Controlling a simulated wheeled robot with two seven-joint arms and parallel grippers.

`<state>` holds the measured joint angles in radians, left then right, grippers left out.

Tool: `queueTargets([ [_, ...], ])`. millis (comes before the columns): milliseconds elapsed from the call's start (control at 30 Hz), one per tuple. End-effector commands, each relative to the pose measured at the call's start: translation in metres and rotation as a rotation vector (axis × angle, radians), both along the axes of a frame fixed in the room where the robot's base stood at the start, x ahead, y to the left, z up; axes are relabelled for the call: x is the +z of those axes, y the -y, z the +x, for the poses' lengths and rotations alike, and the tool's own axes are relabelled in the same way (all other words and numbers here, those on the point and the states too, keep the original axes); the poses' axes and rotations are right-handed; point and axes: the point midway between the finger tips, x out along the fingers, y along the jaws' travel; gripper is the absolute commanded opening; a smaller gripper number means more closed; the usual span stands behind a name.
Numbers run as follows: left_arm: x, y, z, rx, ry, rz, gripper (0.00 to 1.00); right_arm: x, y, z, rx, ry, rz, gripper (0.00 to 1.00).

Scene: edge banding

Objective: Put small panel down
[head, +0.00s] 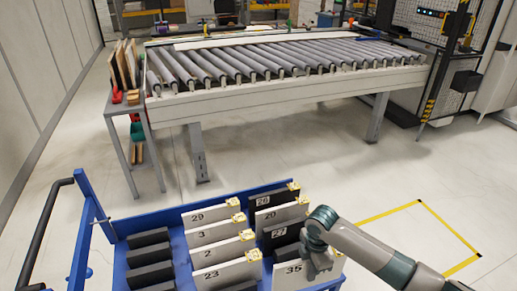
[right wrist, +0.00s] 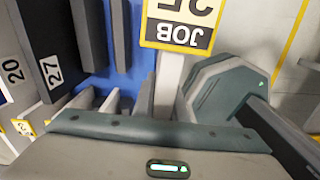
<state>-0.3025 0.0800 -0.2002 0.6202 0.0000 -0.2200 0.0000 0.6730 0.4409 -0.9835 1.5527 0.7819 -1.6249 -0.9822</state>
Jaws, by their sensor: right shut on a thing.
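My right gripper (head: 318,262) is at the near right of the blue cart (head: 120,228). It is shut on the small white panel marked 35 (head: 290,276), at the panel's right end. The panel stands upright in line with the cart's right row, in front of the panel marked 27 (head: 278,236). I cannot tell whether its lower edge rests in the cart. In the right wrist view, the panel's yellow JOB label (right wrist: 178,36) shows upside down, and the fingertips are hidden. My left gripper is not in view.
White panels 29, 3, 2 and 23 (head: 225,273) stand in the cart's middle row, and panels 26 and 20 (head: 280,215) at the right. Dark dividers (head: 150,255) fill the left row. A roller conveyor (head: 290,75) stands behind. Floor marked with yellow tape (head: 420,235) is clear.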

Motion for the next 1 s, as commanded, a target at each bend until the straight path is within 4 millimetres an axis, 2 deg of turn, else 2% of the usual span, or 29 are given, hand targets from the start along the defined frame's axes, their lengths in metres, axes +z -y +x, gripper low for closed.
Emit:
queueTargets([
  [367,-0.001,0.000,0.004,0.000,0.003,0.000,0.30,0.039,-0.002,0.005,-0.202,0.004,-0.001,0.00],
  [667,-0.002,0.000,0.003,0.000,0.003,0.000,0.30,0.094,-0.004,0.001,-0.517,0.005,0.001,0.00],
  [1000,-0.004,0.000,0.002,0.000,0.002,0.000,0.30,0.152,0.001,-0.020,-0.898,0.005,-0.001,0.00],
])
